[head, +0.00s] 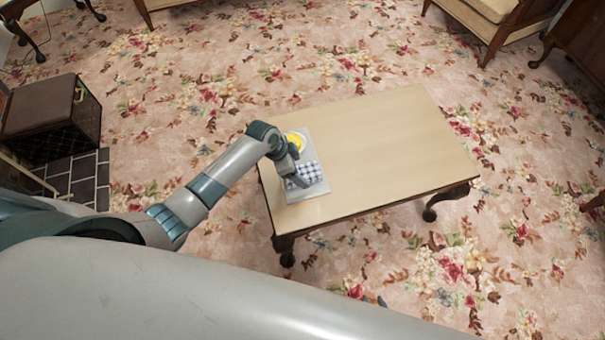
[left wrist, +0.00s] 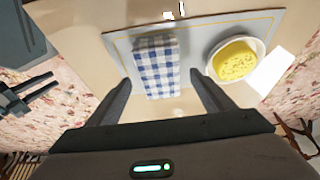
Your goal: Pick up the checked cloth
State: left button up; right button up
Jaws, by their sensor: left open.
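The blue-and-white checked cloth (left wrist: 157,67) lies folded flat on a grey mat (left wrist: 193,50) in the left wrist view. In the head view the cloth (head: 309,173) is on the mat (head: 317,188) at the left end of the table, partly hidden by my left gripper. My left gripper (left wrist: 160,97) is open, its two fingers on either side of the cloth's near end. I cannot tell how high the fingertips are above the mat.
A white bowl (left wrist: 211,67) with yellow contents stands on the mat right beside the cloth. The wooden table (head: 385,140) is bare to the right. A dark box-like stool (head: 52,118) stands on the floor at the left. Floral carpet surrounds the table.

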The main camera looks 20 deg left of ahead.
pick_arm(q)
jog(key=shift+x, duration=1.05)
jog(key=c, duration=1.1)
